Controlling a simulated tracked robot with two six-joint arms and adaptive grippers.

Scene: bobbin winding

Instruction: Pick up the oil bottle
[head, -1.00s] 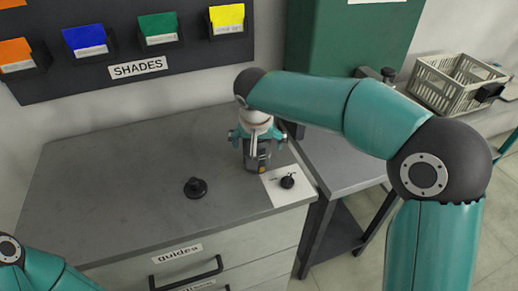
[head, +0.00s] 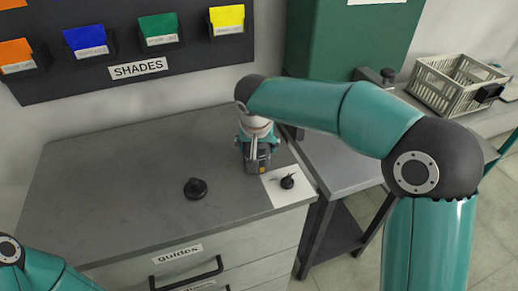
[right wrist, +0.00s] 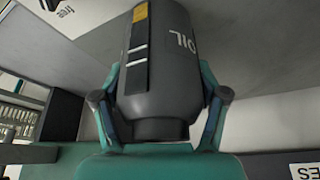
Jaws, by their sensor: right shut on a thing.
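The oil bottle (head: 257,161) is dark grey with a yellow patch and "OIL" lettering. It is at the right part of the grey cabinet top, beside a white card. My right gripper (head: 258,146) reaches down over it and is shut on it. In the right wrist view the oil bottle (right wrist: 160,85) fills the space between the two fingers, with one finger against each side. Whether its base rests on the top or is just clear of it I cannot tell. Only a link of my left arm shows at the lower left; the left gripper is out of view.
A black round piece with a knob (head: 196,188) stands left of the bottle. A small black item (head: 287,182) lies on the white card (head: 277,195) at the right edge. A beige basket (head: 445,85) stands at the far right. The cabinet top's left side (head: 100,190) is clear.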

